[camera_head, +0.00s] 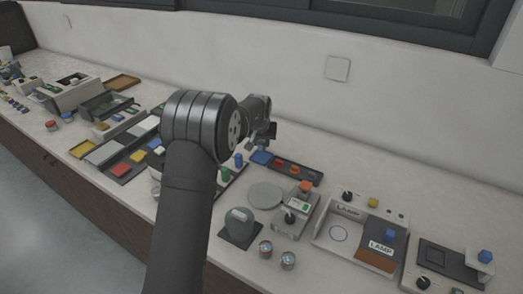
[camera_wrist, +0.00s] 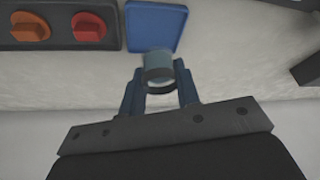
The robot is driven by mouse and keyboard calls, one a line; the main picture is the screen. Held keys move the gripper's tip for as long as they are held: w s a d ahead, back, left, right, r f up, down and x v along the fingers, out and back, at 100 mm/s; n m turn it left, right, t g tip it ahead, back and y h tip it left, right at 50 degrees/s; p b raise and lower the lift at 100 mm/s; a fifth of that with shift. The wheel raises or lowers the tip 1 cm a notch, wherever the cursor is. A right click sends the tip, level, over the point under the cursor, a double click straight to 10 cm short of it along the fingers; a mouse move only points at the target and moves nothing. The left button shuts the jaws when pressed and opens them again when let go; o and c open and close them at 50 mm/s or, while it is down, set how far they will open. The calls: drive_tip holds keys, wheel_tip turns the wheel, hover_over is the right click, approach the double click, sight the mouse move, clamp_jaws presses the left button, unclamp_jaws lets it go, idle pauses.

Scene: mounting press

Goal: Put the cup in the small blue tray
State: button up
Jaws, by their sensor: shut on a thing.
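The cup (camera_wrist: 158,63) is a small grey-blue round piece with a dark ring at its near end. In the wrist view my gripper (camera_wrist: 158,75) is shut on it, with one blue finger on each side. The small blue tray (camera_wrist: 156,22) is a flat square with a raised rim, just beyond the cup. The cup overlaps the tray's near edge in the picture; its height above it is unclear. In the head view the blue tray (camera_head: 261,158) lies below my gripper (camera_head: 266,134), and the cup is hard to make out.
A dark strip with orange and red knobs (camera_head: 286,166) adjoins the tray on one side. A round grey disc (camera_head: 266,195), a grey device (camera_head: 240,224) and two small jars (camera_head: 265,249) stand nearer the front. The wall is close behind.

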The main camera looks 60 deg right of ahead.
sight(262, 150)
drive_tip(key=shift+f, duration=2)
drive_tip(key=shift+f, duration=0.1)
drive_tip(key=o, duration=0.7)
drive_tip(key=v, duration=1.2)
drive_tip(key=x, duration=1.2)
drive_tip(key=shift+r, duration=1.15)
